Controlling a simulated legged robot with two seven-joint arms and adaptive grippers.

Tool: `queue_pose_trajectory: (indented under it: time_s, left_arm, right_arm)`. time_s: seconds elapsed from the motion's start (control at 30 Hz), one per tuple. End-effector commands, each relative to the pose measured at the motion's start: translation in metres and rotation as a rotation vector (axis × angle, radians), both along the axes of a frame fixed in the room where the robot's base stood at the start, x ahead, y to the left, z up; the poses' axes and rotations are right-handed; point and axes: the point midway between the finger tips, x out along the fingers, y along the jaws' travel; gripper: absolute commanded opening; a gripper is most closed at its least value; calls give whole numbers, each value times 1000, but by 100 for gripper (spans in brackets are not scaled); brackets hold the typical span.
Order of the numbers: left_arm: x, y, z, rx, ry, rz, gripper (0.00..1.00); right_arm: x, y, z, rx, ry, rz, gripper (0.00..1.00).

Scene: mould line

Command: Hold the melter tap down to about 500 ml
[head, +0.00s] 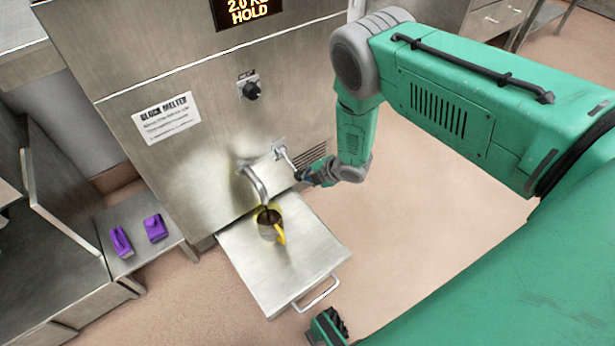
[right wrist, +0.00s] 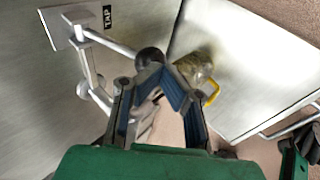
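The block melter (head: 190,80) has a tap lever (head: 284,155) on its front; the lever ends in a black knob (right wrist: 150,58). A bent spout (head: 257,182) points down over a clear jug (head: 268,228) with a yellow handle. The jug stands on the pull-out shelf and looks dark inside; I cannot read its level. My right gripper (head: 303,175) is at the lever's end. In the right wrist view its fingertips (right wrist: 164,74) come together right by the knob; I cannot tell whether they touch it. My left gripper (head: 328,326) is low in the head view, its fingers unclear.
The steel shelf (head: 300,265) has a front handle (head: 317,293). A display (head: 248,10) reads "2.0 KG" and "HOLD". A dial (head: 252,90) sits above the tap. Two purple blocks (head: 121,242) (head: 155,228) lie on a side stand at left. Floor right of the shelf is clear.

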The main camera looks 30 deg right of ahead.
Motion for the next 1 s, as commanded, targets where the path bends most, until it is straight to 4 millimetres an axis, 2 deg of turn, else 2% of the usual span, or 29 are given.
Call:
queue_pose_trajectory:
  time_s: [0.23, 0.57, 1.0]
  left_arm:
    - [0, 0, 2, 0, 0, 0, 32]
    - [0, 0, 14, 0, 0, 0, 32]
    - [0, 0, 17, 0, 0, 0, 32]
  right_arm:
    - [0, 0, 2, 0, -1, 0, 0]
    - [1, 0, 17, 0, -2, 0, 0]
    - [1, 0, 20, 0, -1, 1, 0]
